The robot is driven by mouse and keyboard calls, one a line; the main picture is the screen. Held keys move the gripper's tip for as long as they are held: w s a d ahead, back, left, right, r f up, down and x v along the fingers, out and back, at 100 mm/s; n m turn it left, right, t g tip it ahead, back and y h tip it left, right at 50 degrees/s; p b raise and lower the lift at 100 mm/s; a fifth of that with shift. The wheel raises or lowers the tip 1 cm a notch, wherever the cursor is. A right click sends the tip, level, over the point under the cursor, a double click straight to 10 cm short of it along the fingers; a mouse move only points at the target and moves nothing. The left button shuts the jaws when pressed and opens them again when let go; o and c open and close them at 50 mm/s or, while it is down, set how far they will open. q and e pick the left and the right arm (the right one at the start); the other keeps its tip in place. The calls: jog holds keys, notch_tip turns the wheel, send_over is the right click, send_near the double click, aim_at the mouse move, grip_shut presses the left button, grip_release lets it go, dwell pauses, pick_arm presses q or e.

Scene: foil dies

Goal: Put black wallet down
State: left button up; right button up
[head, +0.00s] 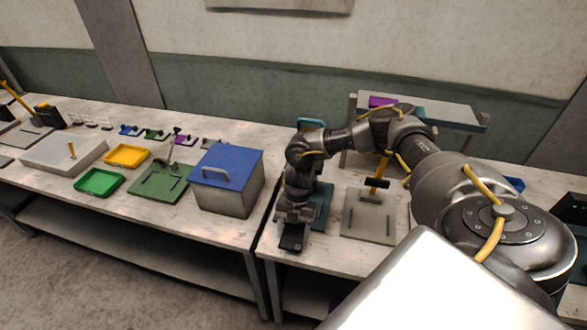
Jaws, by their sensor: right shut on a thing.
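The black wallet (291,238) is a small dark flat piece near the front edge of the right-hand table. My right gripper (292,217) points down over it and is shut on it. The fingertips are small and partly hidden, and I cannot tell whether the wallet touches the table top. My left gripper does not show in the head view.
A grey box with a blue lid (229,165) stands left of my right gripper, by the gap between tables. A grey plate (369,216) lies to the right. Green (99,190) and yellow (127,163) trays sit further left. A raised shelf (447,114) stands behind.

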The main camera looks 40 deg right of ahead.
aim_at(295, 232)
jog(key=shift+d+f, duration=0.2)
notch_tip(295, 232, down, 2)
jog(key=shift+p, duration=1.1)
jog(key=shift+w+f, duration=0.1)
jog(key=shift+f, duration=0.45)
jog(key=shift+f, duration=0.1)
jog(key=o, duration=1.1)
